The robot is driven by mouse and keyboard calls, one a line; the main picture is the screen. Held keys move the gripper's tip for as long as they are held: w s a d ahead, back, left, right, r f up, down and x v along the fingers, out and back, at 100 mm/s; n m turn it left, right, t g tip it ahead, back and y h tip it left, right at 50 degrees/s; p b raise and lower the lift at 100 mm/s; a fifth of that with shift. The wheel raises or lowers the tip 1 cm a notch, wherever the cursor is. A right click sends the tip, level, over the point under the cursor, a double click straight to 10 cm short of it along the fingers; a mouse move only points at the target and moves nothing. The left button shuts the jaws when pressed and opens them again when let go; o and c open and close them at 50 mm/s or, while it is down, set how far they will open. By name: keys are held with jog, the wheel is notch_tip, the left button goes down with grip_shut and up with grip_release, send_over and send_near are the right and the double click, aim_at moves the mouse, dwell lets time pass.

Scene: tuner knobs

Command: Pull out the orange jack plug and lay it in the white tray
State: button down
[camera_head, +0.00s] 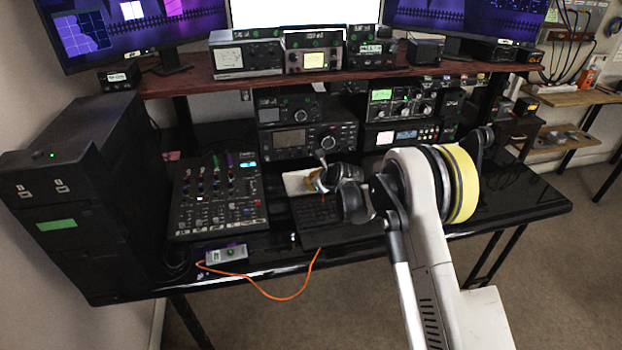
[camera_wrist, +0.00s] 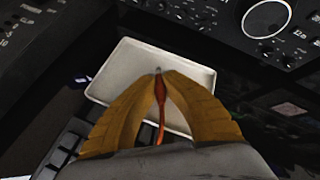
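My gripper (camera_wrist: 159,78) has its yellow-brown fingers shut on the orange jack plug (camera_wrist: 160,90) in the wrist view. The plug's small metal tip shows just past the fingertips, and its orange lower part shows between the fingers. The white tray (camera_wrist: 135,60) lies behind the fingertips, with the plug in front of its inside. I cannot tell whether the plug touches the tray. In the head view my gripper (camera_head: 318,183) is over the tray (camera_head: 293,182), which is partly hidden by it. The plug is too small to make out there.
An orange cable (camera_head: 285,298) loops over the desk's front edge from near a small grey box (camera_head: 227,254). A mixer (camera_head: 218,195) stands left of the tray, radios (camera_head: 305,140) behind it, a black keyboard (camera_head: 316,211) in front. The glossy desk front is mostly clear.

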jog(key=shift+s+f, duration=0.1)
jog(key=shift+f, duration=0.25)
jog(key=c, duration=1.4)
grip_release()
jog(key=shift+r+p, duration=0.65)
jog(key=shift+r, duration=0.85)
jog(key=o, duration=0.6)
jog(key=v, duration=1.2)
